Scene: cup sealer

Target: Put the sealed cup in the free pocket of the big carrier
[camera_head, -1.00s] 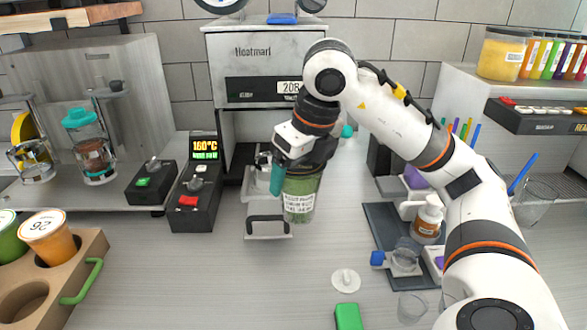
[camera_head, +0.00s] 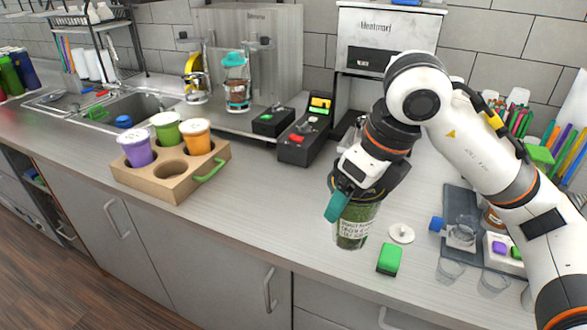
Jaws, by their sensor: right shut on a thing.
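The sealed cup (camera_head: 355,222) is clear, with green contents and a printed label. My right gripper (camera_head: 350,190) is shut on its upper part and holds it about upright near the front of the counter. The gripper covers the top of the cup. The big carrier (camera_head: 190,185) is a brown block with a green handle (camera_head: 212,172), standing to the left on the counter. It holds a purple cup (camera_head: 139,152), a green cup (camera_head: 166,133) and an orange cup (camera_head: 197,138). Its free pocket (camera_head: 171,170) is the front one, beside the handle. My left gripper is out of view.
The counter (camera_head: 270,200) between cup and carrier is clear. Black control boxes (camera_head: 305,142) and the sealing machine (camera_head: 385,45) stand behind. The counter's front edge runs close below the cup.

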